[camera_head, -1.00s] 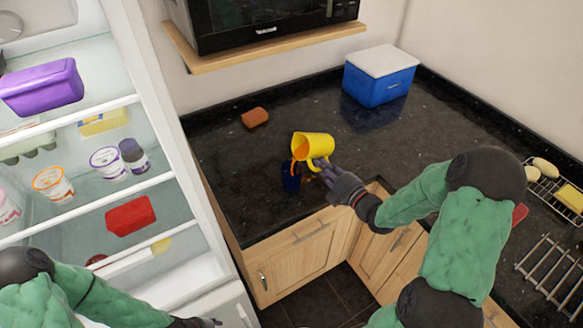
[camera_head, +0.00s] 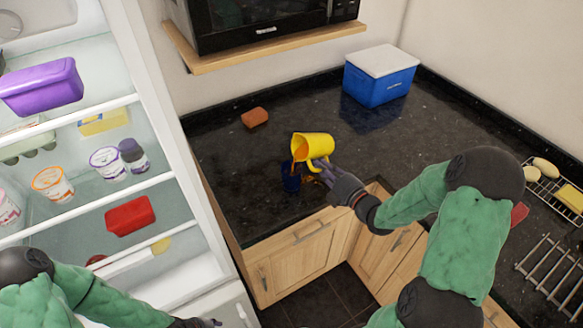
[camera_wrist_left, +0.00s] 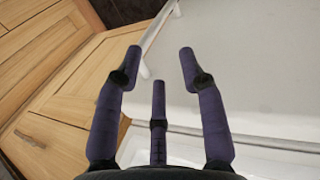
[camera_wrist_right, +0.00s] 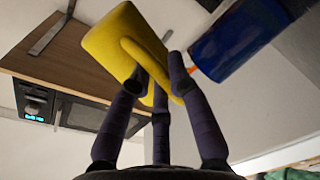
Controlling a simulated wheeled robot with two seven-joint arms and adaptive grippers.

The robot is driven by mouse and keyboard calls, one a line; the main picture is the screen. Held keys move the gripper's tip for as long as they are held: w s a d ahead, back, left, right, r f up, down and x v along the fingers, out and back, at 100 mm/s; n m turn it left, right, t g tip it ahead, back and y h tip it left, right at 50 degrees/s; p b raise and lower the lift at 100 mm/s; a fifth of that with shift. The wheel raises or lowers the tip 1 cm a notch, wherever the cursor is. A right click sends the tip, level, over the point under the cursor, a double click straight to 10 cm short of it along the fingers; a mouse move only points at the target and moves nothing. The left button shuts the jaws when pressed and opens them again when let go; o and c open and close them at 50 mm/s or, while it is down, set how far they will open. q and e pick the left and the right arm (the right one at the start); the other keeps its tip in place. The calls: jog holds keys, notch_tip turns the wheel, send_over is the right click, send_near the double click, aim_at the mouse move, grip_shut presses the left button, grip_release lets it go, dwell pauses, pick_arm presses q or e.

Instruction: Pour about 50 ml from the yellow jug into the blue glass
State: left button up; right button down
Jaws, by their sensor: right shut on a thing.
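The yellow jug (camera_head: 315,145) is held by its handle in my right gripper (camera_head: 330,172), above the dark worktop. It is tipped to the left with its mouth low, and orange-brown liquid shows at the mouth and falls below it. The dark blue glass (camera_head: 291,182) stands upright on the worktop under the jug's mouth. In the right wrist view the fingers close around the handle of the jug (camera_wrist_right: 125,45), with the blue glass (camera_wrist_right: 238,40) beside it and a bit of orange between them. My left gripper (camera_wrist_left: 185,50) is open and empty; its fingers are spread apart.
A brown sponge-like block (camera_head: 255,117) and a blue cooler box with a white lid (camera_head: 380,80) stand farther back on the worktop. The open fridge (camera_head: 165,120) is at the left. A wire rack (camera_head: 545,190) lies at the right.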

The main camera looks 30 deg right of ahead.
dwell(1.0)
jog(key=shift+r+m+p, duration=0.3)
jog(key=shift+r+m, duration=0.05)
jog(key=shift+m, duration=0.15)
jog(key=shift+s+a+f+m+b, duration=0.1)
jog(key=shift+a+f+m+b, duration=0.2)
jog(key=shift+f+m+b, duration=0.35)
jog(key=shift+a+f+m, duration=0.15)
jog(key=shift+f+m, duration=0.05)
jog(key=shift+m, duration=0.55)
jog(key=shift+f+m+y, duration=0.3)
jog(key=shift+m+y, duration=0.1)
jog(key=shift+m, duration=0.6)
